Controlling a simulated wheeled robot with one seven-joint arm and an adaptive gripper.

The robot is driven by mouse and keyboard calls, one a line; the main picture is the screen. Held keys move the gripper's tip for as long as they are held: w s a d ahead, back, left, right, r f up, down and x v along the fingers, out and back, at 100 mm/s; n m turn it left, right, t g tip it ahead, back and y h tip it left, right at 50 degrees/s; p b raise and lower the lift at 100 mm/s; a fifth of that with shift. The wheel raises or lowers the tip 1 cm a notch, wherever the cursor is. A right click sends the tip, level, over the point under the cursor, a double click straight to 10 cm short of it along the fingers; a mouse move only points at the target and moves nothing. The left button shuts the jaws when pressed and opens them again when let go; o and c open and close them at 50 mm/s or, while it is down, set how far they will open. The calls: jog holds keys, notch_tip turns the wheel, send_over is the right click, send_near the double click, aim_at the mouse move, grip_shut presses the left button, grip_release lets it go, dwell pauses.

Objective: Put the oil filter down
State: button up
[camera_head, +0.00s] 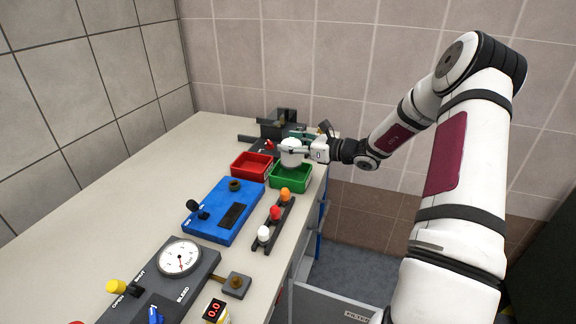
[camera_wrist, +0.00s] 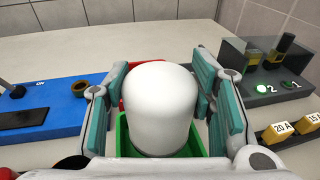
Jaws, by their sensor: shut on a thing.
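The oil filter (camera_wrist: 160,105) is a white, round-topped cylinder, upright between the fingers in the wrist view. My gripper (camera_wrist: 160,100) is shut on it, with a teal-padded finger on each side. In the head view my gripper (camera_head: 305,152) holds the white filter (camera_head: 291,150) over the green bin (camera_head: 290,182). The green bin's wall also shows below the filter in the wrist view (camera_wrist: 122,130). The filter's lower end is hidden, so I cannot tell whether it touches the bin floor.
A red bin (camera_head: 250,170) stands left of the green one. A blue panel (camera_head: 222,212), a lamp strip (camera_head: 273,222) and a gauge block (camera_head: 165,275) lie nearer. A dark fixture (camera_head: 278,125) stands behind. The bench's left side is clear.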

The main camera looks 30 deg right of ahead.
aim_at(291, 161)
jog(key=shift+f, duration=3.05)
jog(key=shift+f, duration=0.15)
jog(key=o, duration=1.3)
